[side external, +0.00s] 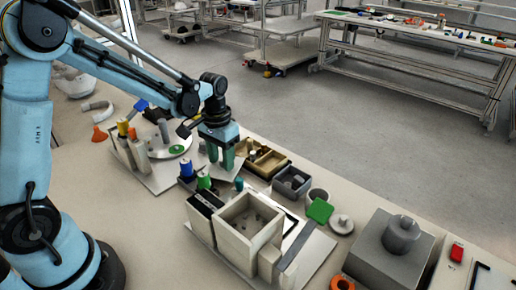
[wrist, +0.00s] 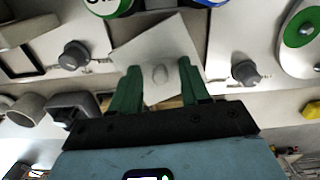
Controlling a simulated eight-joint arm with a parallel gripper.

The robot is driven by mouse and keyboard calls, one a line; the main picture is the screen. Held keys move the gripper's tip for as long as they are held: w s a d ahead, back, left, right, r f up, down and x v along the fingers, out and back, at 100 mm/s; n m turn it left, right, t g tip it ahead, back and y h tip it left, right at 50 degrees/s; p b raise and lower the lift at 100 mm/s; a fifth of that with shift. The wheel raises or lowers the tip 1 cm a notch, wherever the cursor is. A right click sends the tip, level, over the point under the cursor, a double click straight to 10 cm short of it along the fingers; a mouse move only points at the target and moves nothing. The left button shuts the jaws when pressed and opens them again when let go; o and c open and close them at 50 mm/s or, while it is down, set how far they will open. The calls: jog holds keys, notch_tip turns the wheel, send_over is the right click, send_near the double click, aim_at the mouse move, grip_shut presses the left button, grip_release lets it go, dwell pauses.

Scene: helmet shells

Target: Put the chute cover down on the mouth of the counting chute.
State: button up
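My gripper (wrist: 158,68), also in the side view (side external: 221,164), has two green fingers spread apart.
Green (side external: 204,181) and blue (side external: 186,168) topped cylinders stand close to my gripper. Small bins (side external: 291,184) are behind it at the right. A white oval plate with a green disc (side external: 176,150) is to the left. A large grey block (side external: 385,262) stands far right.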

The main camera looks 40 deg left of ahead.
grip_shut()
jog(key=shift+r, duration=0.1)
